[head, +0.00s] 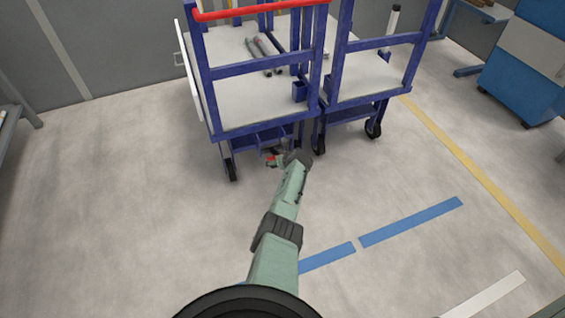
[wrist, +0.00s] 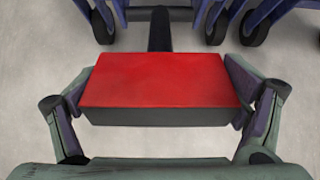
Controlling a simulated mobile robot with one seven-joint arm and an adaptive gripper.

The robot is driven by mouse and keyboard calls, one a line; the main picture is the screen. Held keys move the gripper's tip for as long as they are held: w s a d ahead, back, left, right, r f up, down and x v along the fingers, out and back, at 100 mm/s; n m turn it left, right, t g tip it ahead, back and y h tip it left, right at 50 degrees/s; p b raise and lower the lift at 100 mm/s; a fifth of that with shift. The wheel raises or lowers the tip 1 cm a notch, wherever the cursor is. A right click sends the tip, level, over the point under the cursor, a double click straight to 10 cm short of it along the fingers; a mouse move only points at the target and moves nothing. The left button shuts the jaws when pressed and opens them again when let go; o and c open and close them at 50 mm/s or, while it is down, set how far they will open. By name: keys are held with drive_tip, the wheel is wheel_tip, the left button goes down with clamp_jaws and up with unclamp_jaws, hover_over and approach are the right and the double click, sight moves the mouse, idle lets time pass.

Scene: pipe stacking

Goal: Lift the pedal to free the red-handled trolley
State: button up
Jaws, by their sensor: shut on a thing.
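The red-handled trolley (head: 232,128) stands ahead of me in the head view, a blue frame with pale shelves and a red bar handle (head: 262,10) across its top. Its pedal, a red pad with dark sides (wrist: 155,82), fills the middle of the wrist view, on a dark stem running back toward the trolley. In the head view the pedal (head: 271,158) is a small red spot low under the trolley's near edge. My gripper (wrist: 160,98) is shut on the pedal, one finger against each short side. In the head view my arm hides part of it.
A second blue trolley (head: 365,85) stands close against the right side of the first. Dark wheels (head: 231,170) show below both. Blue cabinets (head: 525,60) are at the right, and a bench edge is at the far left. The floor in front is clear, with blue tape strips (head: 411,222).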

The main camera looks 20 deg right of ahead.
drive_tip(key=shift+w+r, duration=0.55)
drive_tip(key=shift+r, duration=0.2)
drive_tip(key=shift+w+r, duration=0.1)
drive_tip(key=o, duration=1.4)
drive_tip(key=shift+a, duration=0.1)
drive_tip(key=shift+s, duration=0.25)
drive_tip(key=shift+s, duration=0.15)
drive_tip(key=v, duration=1.1)
drive_tip(key=shift+s+r, duration=0.15)
drive_tip(key=shift+r, duration=0.05)
